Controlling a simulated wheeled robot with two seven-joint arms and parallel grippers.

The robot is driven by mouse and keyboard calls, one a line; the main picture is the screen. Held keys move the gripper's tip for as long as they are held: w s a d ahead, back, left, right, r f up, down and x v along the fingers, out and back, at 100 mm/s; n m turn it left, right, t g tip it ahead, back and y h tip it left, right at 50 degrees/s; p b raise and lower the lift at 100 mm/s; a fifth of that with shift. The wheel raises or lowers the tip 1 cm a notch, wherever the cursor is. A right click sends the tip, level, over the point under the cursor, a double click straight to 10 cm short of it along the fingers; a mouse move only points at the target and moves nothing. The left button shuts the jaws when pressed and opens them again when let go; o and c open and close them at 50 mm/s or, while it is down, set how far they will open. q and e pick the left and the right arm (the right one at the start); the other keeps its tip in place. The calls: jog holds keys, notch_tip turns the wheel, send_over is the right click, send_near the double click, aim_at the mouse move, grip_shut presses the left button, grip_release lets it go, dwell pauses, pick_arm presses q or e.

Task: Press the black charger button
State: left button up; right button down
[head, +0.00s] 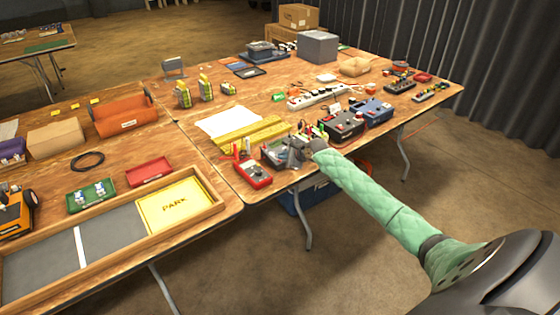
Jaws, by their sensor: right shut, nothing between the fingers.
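My right arm, in a green quilted sleeve, reaches in from the lower right. My right gripper (292,152) is small in the head view, shut and empty, low over the front edge of the right table. It is over or beside a dark box-shaped device (272,154), which it partly covers. I cannot tell whether it touches the device. This may be the charger, but its button cannot be made out. Dark units with red and blue parts (341,128) (374,111) stand just to the right. My left gripper is not in view.
A red multimeter (254,174) lies left of the gripper at the table edge. A yellow strip (249,134) and white sheet (228,121) lie behind. A white power strip (318,95) is farther back. The left table holds a wooden-framed PARK tray (180,203).

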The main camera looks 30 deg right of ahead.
jog(key=shift+f, duration=0.35)
dwell(0.8)
jog(key=shift+p, duration=0.3)
jog(key=shift+s+r+p, duration=0.1)
jog(key=shift+r+p, duration=0.65)
jog(key=shift+p, duration=0.35)
jog(key=shift+r, duration=0.1)
jog(key=r+p, duration=0.2)
jog(key=p, duration=0.1)
jog(key=s+r+p, duration=0.1)
jog(key=r+p, duration=0.1)
jog(key=shift+r+p, duration=0.35)
jog(key=shift+p, duration=0.05)
